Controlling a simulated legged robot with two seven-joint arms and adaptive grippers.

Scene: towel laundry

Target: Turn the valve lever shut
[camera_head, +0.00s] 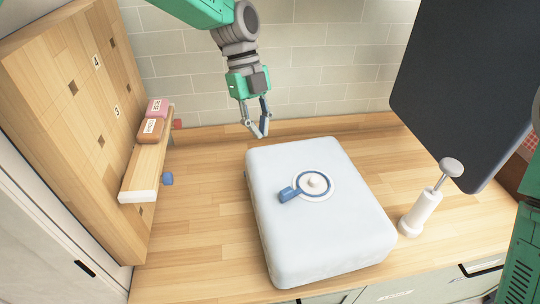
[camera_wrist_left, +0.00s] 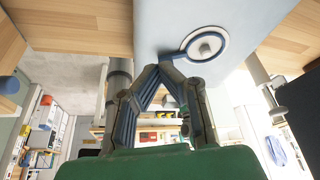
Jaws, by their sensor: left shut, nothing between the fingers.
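The valve (camera_head: 314,183) is a round white disc with a blue ring and a pale central knob, on top of a pale, soft-edged block (camera_head: 300,240). Its blue lever (camera_head: 288,194) points to the left and slightly toward the front edge. The valve also shows at the top of the left wrist view (camera_wrist_left: 207,46), with its lever (camera_wrist_left: 170,56) partly hidden by my fingertips. My left gripper (camera_head: 262,134) is shut and empty, beyond the block's far edge and apart from the lever. My right gripper is not in view.
A white hand pump (camera_head: 422,208) stands right of the block on the wooden counter (camera_head: 200,215). A wooden panel with a shelf (camera_head: 150,165) holding small labelled pieces is at the left. A blue piece (camera_head: 167,179) lies near it. A large dark panel (camera_head: 460,80) hangs at the upper right.

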